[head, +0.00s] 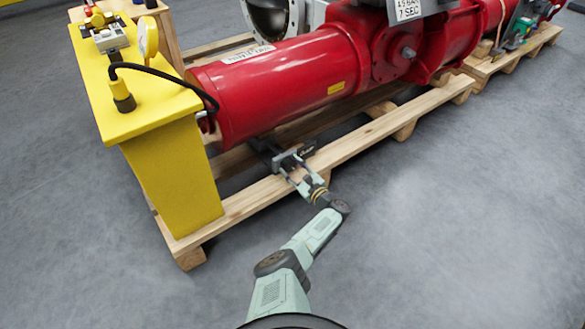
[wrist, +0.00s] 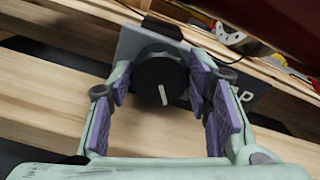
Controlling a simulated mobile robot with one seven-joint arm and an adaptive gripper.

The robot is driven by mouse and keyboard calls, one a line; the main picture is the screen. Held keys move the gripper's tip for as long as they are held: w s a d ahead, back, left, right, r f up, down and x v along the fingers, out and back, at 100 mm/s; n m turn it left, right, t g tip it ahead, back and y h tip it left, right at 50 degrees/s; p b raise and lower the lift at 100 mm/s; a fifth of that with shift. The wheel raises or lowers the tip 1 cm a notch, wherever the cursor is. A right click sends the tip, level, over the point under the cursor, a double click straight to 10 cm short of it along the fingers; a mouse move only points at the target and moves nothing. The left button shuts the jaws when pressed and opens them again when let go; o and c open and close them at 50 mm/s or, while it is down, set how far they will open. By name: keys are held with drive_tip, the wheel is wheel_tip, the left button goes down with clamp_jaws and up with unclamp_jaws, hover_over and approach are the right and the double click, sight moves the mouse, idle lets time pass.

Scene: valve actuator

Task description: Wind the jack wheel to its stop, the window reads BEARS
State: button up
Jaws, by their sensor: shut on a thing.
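The jack wheel (wrist: 162,82) is a black round knob with a pale mark on its face, in front of a grey plate (wrist: 130,45). The mark stands nearly upright, tilted slightly. My gripper (wrist: 160,85) is shut on the wheel, with a purple-padded finger on each side of it. In the head view my gripper (head: 298,172) is low at the pallet's front, below the red cylinder, and hides most of the wheel. A dark label plate (wrist: 248,85) beside the wheel shows only part of its lettering. I cannot read a window in either view.
The red cylinder (head: 280,85) lies on a wooden pallet (head: 355,148) close above my gripper. A yellow stand (head: 175,165) with a black cable rises at the left. The grey floor in front and to the right is clear.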

drive_tip(key=shift+r, duration=0.1)
drive_tip(key=m+p, duration=0.1)
drive_tip(key=m, duration=0.2)
drive_tip(key=shift+d+p, duration=0.1)
drive_tip(key=shift+p, duration=0.3)
drive_tip(key=shift+m+p, duration=0.5)
drive_tip(key=shift+m, duration=0.9)
drive_tip(key=o, duration=1.2)
drive_tip(key=shift+w, duration=0.1)
drive_tip(key=shift+c, duration=0.2)
drive_tip(key=v, duration=0.7)
drive_tip(key=shift+s, duration=0.25)
